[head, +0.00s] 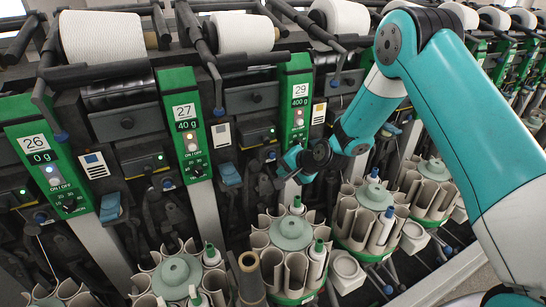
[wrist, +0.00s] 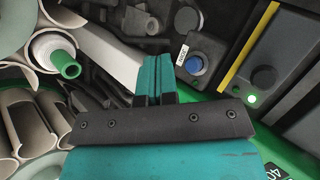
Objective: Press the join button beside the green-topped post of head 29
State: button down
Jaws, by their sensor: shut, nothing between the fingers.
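The green-topped post of head 29 (head: 298,103) shows its number and a 400 g reading in the head view. My gripper (head: 284,168) is in front of that post's lower part. In the wrist view, its teal fingers (wrist: 154,75) are shut together and empty. A round blue button (wrist: 194,65) on a dark grey housing, with a small white label, lies just right of the fingertips in the wrist view. I cannot tell the depth between them. In the head view I cannot make this button out near my gripper.
Posts of heads 27 (head: 186,125) and 26 (head: 45,160) stand to the left. Paper tubes and a green-tipped bobbin (wrist: 66,64) are left of my fingers in the wrist view.

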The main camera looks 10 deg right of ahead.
jog(key=shift+w+a+b, duration=0.2)
jog(key=shift+w, duration=0.75)
jog(key=shift+w+a+b, duration=0.15)
jog(key=shift+w, duration=0.8)
jog(key=shift+w, duration=0.1)
dwell(0.5)
jog(key=shift+w+a, duration=0.1)
jog(key=shift+w, duration=0.2)
jog(key=shift+w+a+b, duration=0.1)
jog(key=shift+w+b, duration=0.3)
jog(key=shift+w, duration=0.05)
dwell(0.7)
jog(key=shift+s+d, duration=0.2)
jog(key=shift+s, duration=0.65)
jog(key=shift+s+d, duration=0.25)
jog(key=shift+s, duration=1)
jog(key=shift+s+d, duration=0.25)
jog(key=shift+s, duration=0.95)
